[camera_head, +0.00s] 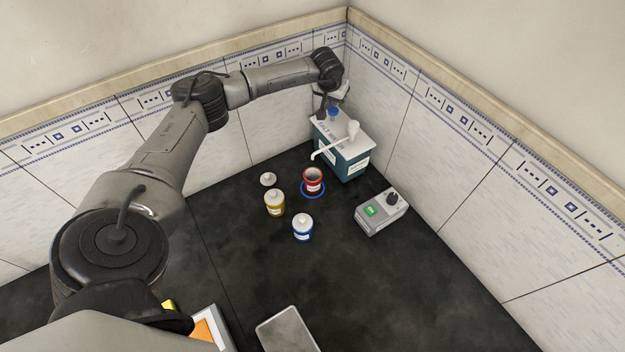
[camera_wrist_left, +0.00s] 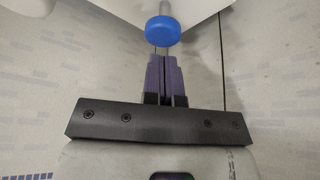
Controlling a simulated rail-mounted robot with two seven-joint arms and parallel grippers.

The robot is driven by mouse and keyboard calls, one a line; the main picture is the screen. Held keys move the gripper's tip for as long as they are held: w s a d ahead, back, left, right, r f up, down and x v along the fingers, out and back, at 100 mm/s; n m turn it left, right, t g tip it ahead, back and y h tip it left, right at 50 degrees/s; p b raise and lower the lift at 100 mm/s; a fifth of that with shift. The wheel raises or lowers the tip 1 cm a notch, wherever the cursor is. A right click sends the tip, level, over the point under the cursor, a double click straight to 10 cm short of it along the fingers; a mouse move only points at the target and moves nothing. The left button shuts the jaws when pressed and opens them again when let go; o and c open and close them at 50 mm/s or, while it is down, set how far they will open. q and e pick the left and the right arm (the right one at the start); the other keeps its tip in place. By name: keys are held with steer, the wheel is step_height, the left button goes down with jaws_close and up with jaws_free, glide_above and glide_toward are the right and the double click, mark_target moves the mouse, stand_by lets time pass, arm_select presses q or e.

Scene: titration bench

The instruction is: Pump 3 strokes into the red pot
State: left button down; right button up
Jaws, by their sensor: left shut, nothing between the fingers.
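The red pot (camera_head: 313,182) stands open on the bench inside a blue ring, below the end of the white spout (camera_head: 326,151). The spout belongs to a teal and white dispenser box (camera_head: 355,165) in the back corner. A blue knob (camera_head: 333,113) stands above the box. My left gripper (camera_head: 322,112) is at the box's back left, close to the knob; the arm partly hides it. In the left wrist view, the purple fingers (camera_wrist_left: 167,78) are shut and empty, with the blue knob (camera_wrist_left: 163,31) on a grey stem just beyond their tips. I cannot tell whether they touch.
A yellow pot (camera_head: 274,204) and a blue pot (camera_head: 302,229) stand in front of the red pot. A loose white lid (camera_head: 268,179) lies to its left. A grey device with a green display (camera_head: 382,211) stands right. A grey slab (camera_head: 287,331) lies near the front. The bench between is clear.

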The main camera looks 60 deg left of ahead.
mark_target(333, 109)
steer(key=shift+a, duration=0.15)
stand_by(0.4)
arm_select(q)
steer(key=shift+f, duration=0.3)
arm_select(e)
steer(key=shift+f, duration=0.2)
arm_select(q)
steer(key=shift+f+b, duration=0.6)
steer(key=shift+f, duration=0.1)
steer(key=shift+f+b, duration=0.5)
steer(key=shift+f, duration=0.35)
arm_select(e)
steer(key=shift+f, duration=0.9)
steer(key=shift+r, duration=0.1)
arm_select(q)
steer(key=shift+r, duration=0.15)
steer(key=shift+r+p, duration=1.45)
steer(key=shift+r, duration=0.25)
arm_select(e)
step_height(333, 109, up, 3)
steer(key=shift+f, duration=0.2)
